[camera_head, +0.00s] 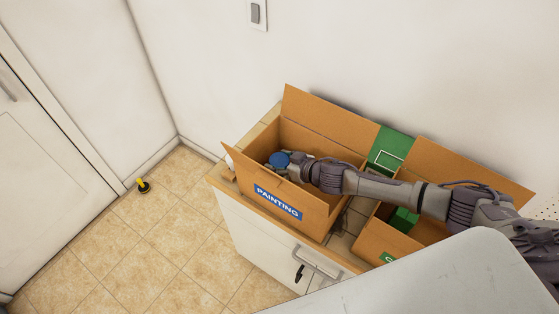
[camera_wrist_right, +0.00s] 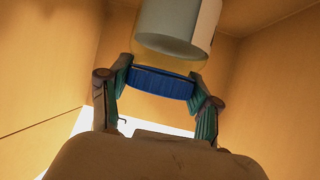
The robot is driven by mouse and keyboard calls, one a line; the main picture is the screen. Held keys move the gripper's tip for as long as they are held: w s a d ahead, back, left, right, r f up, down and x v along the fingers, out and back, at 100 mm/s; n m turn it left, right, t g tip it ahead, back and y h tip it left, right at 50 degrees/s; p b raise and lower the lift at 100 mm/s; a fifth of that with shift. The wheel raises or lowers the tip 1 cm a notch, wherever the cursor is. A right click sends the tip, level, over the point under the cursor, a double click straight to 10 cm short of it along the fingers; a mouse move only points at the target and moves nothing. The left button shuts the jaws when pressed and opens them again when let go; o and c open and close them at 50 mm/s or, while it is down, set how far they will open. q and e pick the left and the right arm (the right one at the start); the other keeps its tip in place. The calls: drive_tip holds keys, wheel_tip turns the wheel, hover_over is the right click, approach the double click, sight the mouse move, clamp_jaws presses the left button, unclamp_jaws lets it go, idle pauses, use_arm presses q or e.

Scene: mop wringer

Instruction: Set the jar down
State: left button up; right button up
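A jar with a blue lid (camera_head: 279,160) is inside the cardboard box labelled PAINTING (camera_head: 310,218). In the right wrist view the blue lid (camera_wrist_right: 160,84) sits between my right gripper's two fingers, with the pale jar body (camera_wrist_right: 176,30) beyond it. The fingers touch the lid's rim on both sides. My right gripper (camera_head: 287,164) reaches into the box from the right. The jar's base is hidden, so I cannot tell whether it touches the box floor. My left gripper is not in view.
A second open cardboard box (camera_head: 467,184) with green objects (camera_head: 403,219) stands to the right, under my right arm. Both boxes stand on a cabinet (camera_head: 262,248) against the wall. A small yellow-and-black object (camera_head: 143,186) is on the otherwise clear tiled floor.

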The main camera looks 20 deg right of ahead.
drive_tip(key=o, duration=0.4)
drive_tip(key=shift+c, duration=0.2)
drive_tip(key=shift+s+d+r, duration=0.25)
drive_tip(key=shift+s+d, duration=0.1)
drive_tip(key=shift+s, duration=0.15)
drive_tip(key=b+v, duration=0.2)
drive_tip(key=v, duration=0.4)
drive_tip(key=shift+a, duration=0.1)
drive_tip(key=shift+s+r, duration=0.1)
drive_tip(key=shift+r, duration=0.1)
